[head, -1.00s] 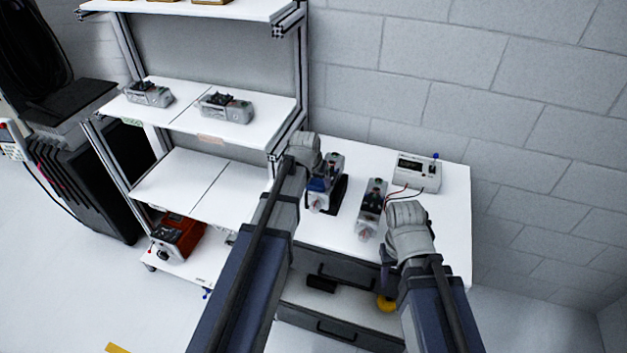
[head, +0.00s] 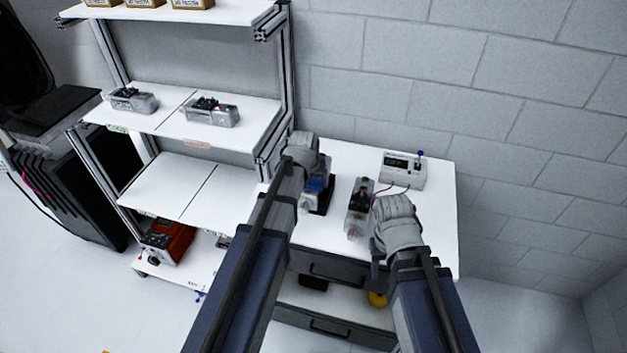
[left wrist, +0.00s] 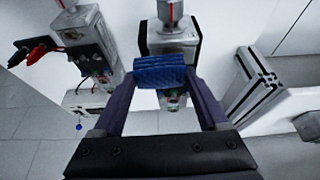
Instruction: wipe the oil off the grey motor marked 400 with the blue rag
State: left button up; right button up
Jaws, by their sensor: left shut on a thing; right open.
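My left gripper (head: 312,178) is shut on the folded blue rag (left wrist: 160,76), which also shows in the head view (head: 316,184). The rag is over a grey motor (left wrist: 172,40) on a dark pad (head: 328,196), across its middle in the left wrist view; whether it presses on it I cannot tell. A second grey motor (head: 358,204) stands on the table to the right, with clips (left wrist: 40,52) near it in the left wrist view. No 400 mark or oil is legible on either motor. My right gripper (head: 379,258) is open near the table's front edge, its fingers partly hidden.
A meter box (head: 403,168) with wires stands at the table's back right. The white table (head: 435,215) is bare at right. Shelving (head: 215,130) at left holds two more grey units (head: 212,112); an orange device (head: 168,242) sits low.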

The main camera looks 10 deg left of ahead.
pick_arm(q)
jog(key=shift+r+p, duration=1.7)
jog(key=shift+r, duration=0.45)
pick_arm(e)
jog(key=shift+r, duration=2.1)
pick_arm(q)
notch_tip(320, 180, up, 3)
jog(key=p, duration=0.3)
pick_arm(e)
notch_tip(320, 180, up, 3)
pick_arm(q)
jog(key=shift+f, duration=0.1)
jog(key=f+b, duration=0.2)
jog(key=a+f+b, duration=0.1)
jog(key=f+b, duration=0.1)
jog(key=a+f+b, duration=0.1)
jog(key=f+b, duration=0.1)
jog(key=shift+s, duration=0.15)
pick_arm(e)
notch_tip(320, 180, down, 6)
